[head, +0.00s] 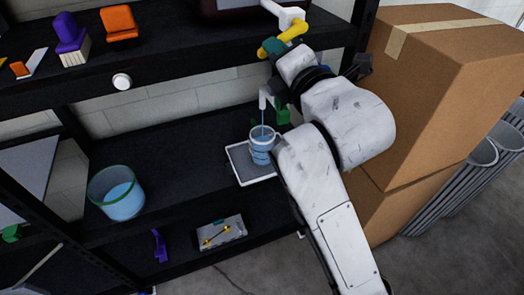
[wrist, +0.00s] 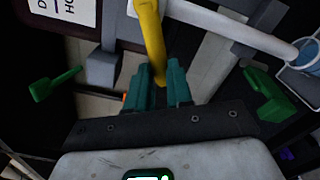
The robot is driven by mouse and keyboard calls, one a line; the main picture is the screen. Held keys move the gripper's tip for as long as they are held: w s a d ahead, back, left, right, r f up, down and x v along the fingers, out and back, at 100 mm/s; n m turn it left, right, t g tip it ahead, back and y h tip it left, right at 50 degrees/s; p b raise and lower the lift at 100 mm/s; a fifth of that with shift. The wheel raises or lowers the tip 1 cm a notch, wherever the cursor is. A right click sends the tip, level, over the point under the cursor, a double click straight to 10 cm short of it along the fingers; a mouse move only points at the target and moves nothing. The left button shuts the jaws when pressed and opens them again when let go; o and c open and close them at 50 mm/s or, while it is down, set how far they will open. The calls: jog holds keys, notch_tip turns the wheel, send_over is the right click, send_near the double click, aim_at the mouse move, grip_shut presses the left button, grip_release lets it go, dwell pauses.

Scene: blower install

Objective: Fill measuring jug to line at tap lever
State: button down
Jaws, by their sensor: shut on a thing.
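In the wrist view, the lever (wrist: 150,35) runs down between the fingertips (wrist: 160,82). A thin blue stream of water (head: 263,116) falls from the tap's spout (head: 262,98) into the measuring jug (head: 261,149). The jug is upright on a pale tray (head: 238,162) and shows blue water inside. Its fill line is too small to read. It also shows at the wrist view's right edge (wrist: 308,52).
A clear tub of blue water (head: 119,197) stands on the lower shelf at left. Stacked cardboard boxes (head: 445,75) stand close to the right of my arm. Brushes (head: 70,38) and an orange object (head: 119,23) lie on the upper shelf. Grey bins (head: 480,165) are far right.

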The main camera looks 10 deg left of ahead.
jog(key=shift+d, duration=0.1)
jog(key=m+p, duration=0.1)
jog(key=r+m+p, duration=0.2)
jog(key=m, duration=0.1)
jog(key=shift+s+a+r, duration=0.1)
jog(key=shift+a+r, duration=0.1)
jog(key=shift+a, duration=0.05)
jog(key=shift+r+m+p, duration=0.35)
jog(key=shift+m+p, duration=0.35)
jog(key=shift+p, duration=0.05)
